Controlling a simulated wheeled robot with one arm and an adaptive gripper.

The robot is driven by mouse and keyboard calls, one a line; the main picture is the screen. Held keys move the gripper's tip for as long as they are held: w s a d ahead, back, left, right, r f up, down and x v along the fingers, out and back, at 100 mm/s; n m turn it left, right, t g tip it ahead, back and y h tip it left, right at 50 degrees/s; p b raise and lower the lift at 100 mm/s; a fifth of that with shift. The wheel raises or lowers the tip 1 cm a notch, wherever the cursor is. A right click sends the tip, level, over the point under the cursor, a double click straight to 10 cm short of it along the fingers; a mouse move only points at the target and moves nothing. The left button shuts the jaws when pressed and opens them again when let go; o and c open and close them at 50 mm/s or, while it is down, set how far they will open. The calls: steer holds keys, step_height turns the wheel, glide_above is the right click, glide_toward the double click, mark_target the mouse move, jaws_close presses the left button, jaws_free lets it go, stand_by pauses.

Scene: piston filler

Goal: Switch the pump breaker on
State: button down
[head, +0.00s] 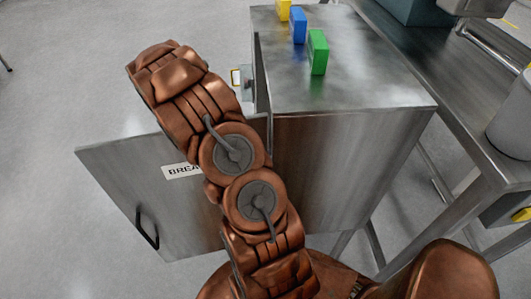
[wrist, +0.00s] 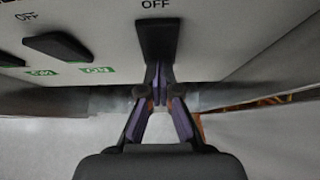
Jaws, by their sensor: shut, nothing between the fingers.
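In the wrist view, a pale breaker panel (wrist: 105,20) fills the top. A black lever (wrist: 158,36) sits under an "OFF" label at the upper middle. My gripper (wrist: 160,82) is shut and empty, its fingertips at the lower end of that lever. I cannot tell whether they touch it. Another black lever (wrist: 62,46) stands to the left, with green labels below it. No label naming the pump is readable. In the head view, the metal cabinet (head: 345,155) has its door (head: 125,185), lettered "BREA…", swung open. My arm hides part of the door, and my gripper is not visible there.
Yellow (head: 283,10), blue (head: 298,25) and green (head: 318,52) blocks stand on the cabinet top. The open door, with a black handle (head: 147,228), extends left behind my arm. A steel bench (head: 440,80) stands to the right. The floor at left is clear.

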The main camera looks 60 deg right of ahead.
steer(key=shift+f, duration=0.1)
steer(key=shift+s+d, duration=0.1)
stand_by(0.5)
steer(key=shift+r, duration=0.2)
steer(key=shift+r, duration=0.65)
steer(key=w+f+b+v, duration=0.1)
steer(key=v, duration=1.2)
steer(key=shift+a, duration=0.5)
